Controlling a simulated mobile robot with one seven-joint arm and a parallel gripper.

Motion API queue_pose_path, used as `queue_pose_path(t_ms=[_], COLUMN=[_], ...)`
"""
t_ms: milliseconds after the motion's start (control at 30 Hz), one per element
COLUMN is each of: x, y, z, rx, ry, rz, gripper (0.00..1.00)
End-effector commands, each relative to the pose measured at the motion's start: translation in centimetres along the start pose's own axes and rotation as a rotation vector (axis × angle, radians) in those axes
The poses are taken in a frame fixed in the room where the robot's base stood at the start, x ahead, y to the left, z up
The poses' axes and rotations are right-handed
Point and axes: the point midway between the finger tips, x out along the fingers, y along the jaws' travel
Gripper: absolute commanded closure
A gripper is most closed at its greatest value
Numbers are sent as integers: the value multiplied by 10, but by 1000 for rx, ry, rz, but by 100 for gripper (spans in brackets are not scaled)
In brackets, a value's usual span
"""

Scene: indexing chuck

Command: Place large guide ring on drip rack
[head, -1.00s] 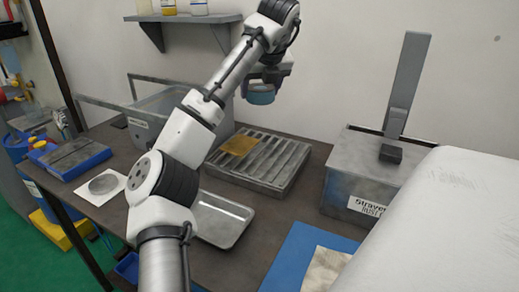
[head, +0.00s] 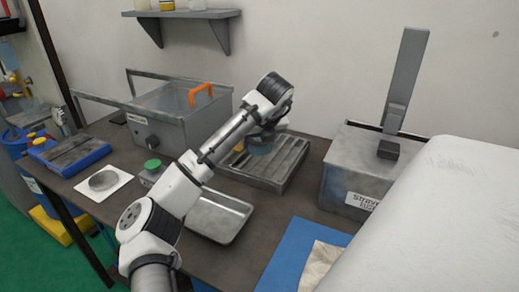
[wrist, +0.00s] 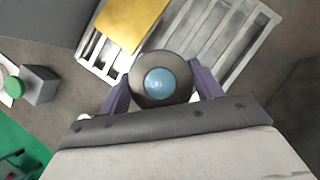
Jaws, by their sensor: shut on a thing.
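My gripper (head: 263,138) is shut on a round blue-grey piece, which I take to be the large guide ring (head: 260,149). In the wrist view the ring (wrist: 160,82) shows a dark grey outside and a pale blue round middle, between the two purple fingers of my gripper (wrist: 162,86). The grey slatted drip rack (head: 282,168) stands on the bench below the gripper, and its slats (wrist: 235,40) also show in the wrist view. The ring appears above the rack; whether it touches is unclear. My arm hides part of the rack.
A yellow plate (wrist: 128,22) lies on the rack close to the ring. A grey tank (head: 165,125) with an orange handle (head: 201,92) is behind left. A metal tray (head: 222,218) is in front. A labelled grey box (head: 350,178) with an upright post stands right.

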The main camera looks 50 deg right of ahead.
Motion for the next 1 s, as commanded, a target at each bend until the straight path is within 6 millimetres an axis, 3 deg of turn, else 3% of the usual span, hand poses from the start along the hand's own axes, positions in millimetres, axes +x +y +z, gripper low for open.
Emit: queue_pose_path(t_ms=[233, 600, 633, 800, 1000], x=[27, 31, 33, 33, 33], y=[1, 0, 0, 0, 0], z=[-15, -18, -20, -19, -19], rx=[-1, -1, 0, 0, 0], ry=[-2, -2, 1, 1, 1], rz=[0, -1, 0, 0, 0], gripper=[96, 96, 34, 14, 14])
